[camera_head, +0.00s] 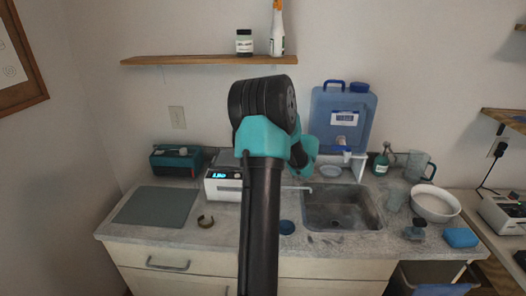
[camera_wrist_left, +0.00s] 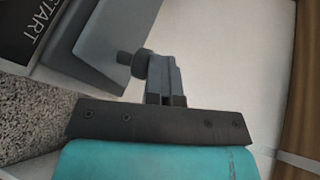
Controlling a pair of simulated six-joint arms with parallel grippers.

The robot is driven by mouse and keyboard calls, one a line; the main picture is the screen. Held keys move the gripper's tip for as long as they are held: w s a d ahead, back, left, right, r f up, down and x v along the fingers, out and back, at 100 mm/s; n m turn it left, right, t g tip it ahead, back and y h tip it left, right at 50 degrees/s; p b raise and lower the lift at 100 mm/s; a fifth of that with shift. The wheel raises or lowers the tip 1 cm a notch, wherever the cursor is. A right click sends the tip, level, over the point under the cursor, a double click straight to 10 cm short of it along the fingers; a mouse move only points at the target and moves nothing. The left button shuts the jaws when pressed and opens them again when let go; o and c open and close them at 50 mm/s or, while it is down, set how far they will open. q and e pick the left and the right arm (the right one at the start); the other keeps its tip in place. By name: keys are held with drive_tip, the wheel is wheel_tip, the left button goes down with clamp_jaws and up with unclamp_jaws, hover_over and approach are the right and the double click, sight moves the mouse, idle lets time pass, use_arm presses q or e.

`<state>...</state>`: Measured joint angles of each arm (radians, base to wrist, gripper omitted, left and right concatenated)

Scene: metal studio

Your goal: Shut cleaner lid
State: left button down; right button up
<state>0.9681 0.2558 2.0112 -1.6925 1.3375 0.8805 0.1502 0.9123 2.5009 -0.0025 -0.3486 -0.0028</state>
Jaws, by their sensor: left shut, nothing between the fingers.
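The cleaner (camera_head: 222,186) is a white box with a lit blue display on the counter, partly hidden behind my arm. A grey panel (camera_head: 226,160) shows behind its top, probably the lid; I cannot tell its angle there. In the left wrist view a grey panel (camera_wrist_left: 95,45) with a dark round knob (camera_wrist_left: 134,63) lies beside my left gripper (camera_wrist_left: 164,72). The gripper's fingers are together and empty, close to the knob; I cannot tell whether they touch it. In the head view the left gripper is hidden behind my arm. My right gripper is not in view.
A sink (camera_head: 341,208) lies right of the cleaner, with a blue water container (camera_head: 343,108) behind it. A teal toolbox (camera_head: 168,163) and grey mat (camera_head: 157,207) are at left.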

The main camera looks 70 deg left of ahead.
use_arm(q)
drive_tip(key=r, duration=0.4)
drive_tip(key=shift+d+r, duration=0.15)
drive_tip(key=shift+d, duration=0.05)
drive_tip(key=v, duration=0.9)
drive_tip(key=shift+w+d, duration=0.2)
drive_tip(key=shift+w, duration=0.05)
drive_tip(key=shift+w, duration=0.1)
